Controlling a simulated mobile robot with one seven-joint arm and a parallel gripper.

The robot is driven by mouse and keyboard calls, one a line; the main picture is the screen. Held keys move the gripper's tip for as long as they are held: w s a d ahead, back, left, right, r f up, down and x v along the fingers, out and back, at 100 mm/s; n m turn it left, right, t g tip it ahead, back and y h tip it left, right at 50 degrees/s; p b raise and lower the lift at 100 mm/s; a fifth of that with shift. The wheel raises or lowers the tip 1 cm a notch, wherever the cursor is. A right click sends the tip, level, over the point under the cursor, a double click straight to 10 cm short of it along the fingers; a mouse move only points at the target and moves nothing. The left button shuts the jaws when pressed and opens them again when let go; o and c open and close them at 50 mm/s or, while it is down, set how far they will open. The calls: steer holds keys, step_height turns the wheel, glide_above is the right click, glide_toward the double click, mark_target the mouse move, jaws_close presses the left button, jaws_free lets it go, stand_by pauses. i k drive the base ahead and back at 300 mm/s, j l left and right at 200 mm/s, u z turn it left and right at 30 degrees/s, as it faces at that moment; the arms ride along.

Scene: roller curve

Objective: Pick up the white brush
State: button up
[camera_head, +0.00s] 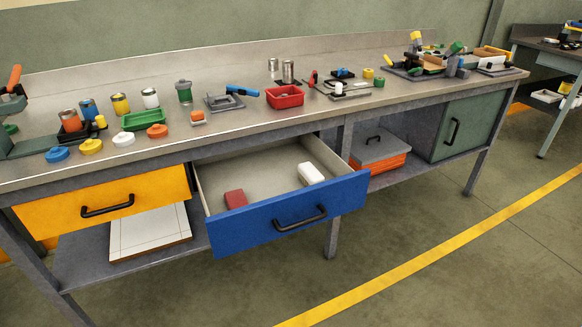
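A small white block-shaped thing (311,173), which looks like the white brush, lies in the open blue-fronted drawer (262,165). It is near the drawer's right side, behind the front panel. I cannot make out bristles at this size. A dark red block (236,199) lies in the same drawer, at the front left, apart from the white one. My gripper is not in view.
The drawer sticks out from under a long workbench (228,128). The benchtop holds several jars, lids, a green tray (142,120) and a red bin (285,97). A yellow drawer (152,188) is at left, an orange box (385,162) on the lower shelf. Floor in front is clear.

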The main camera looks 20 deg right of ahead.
mark_target(309, 176)
steer(key=i+j+z, duration=0.1)
steer(key=i+j, duration=0.5)
steer(key=i+z, duration=0.15)
steer(key=z, duration=1)
steer(key=i+z, duration=0.5)
steer(key=k+l, duration=0.05)
steer(key=k, duration=0.05)
